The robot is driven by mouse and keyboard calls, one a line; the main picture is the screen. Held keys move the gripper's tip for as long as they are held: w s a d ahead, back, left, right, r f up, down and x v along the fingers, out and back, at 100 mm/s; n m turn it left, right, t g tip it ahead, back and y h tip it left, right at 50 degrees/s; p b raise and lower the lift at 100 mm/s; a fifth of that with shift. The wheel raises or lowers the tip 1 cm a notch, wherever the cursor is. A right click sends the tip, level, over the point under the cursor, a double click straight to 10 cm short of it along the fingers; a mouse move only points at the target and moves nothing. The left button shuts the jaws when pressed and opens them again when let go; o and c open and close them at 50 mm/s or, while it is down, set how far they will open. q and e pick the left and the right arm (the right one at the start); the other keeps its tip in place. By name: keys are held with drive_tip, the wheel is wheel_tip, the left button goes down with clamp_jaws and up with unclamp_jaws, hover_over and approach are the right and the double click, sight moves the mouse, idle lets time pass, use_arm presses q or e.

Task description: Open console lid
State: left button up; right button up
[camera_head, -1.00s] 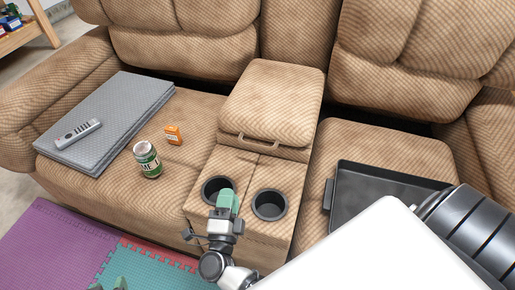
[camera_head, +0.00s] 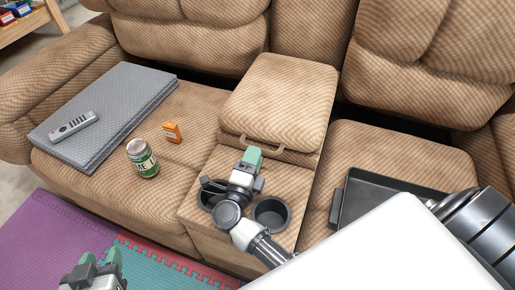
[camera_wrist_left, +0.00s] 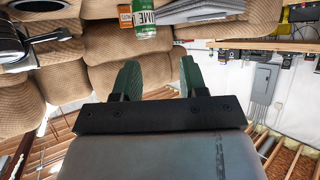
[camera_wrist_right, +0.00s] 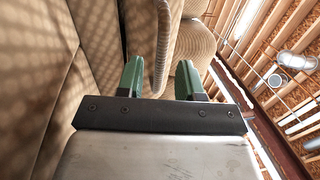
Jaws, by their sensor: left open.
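The console lid (camera_head: 278,100) is a tan, padded cover between the two seats in the head view, and it lies closed. A thin loop handle (camera_head: 285,149) sticks out along its front edge. My right gripper (camera_head: 251,155) is at the left part of this handle, over the console front; contact cannot be told. In the right wrist view its green fingers (camera_wrist_right: 160,77) are apart, with tan upholstery beyond them. My left gripper (camera_head: 102,262) is open and empty at the lower left, above the floor mat, away from the lid.
Two cup holders (camera_head: 272,214) lie in front of the lid, the left one partly hidden by my right gripper. A green can (camera_head: 142,158), an orange box (camera_head: 172,132) and a remote (camera_head: 73,126) on a grey folded pad (camera_head: 110,98) are left. A black tray (camera_head: 375,200) is right.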

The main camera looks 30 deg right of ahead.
drive_tip(key=shift+x, duration=1.5)
drive_tip(key=shift+c, duration=0.4)
clamp_jaws()
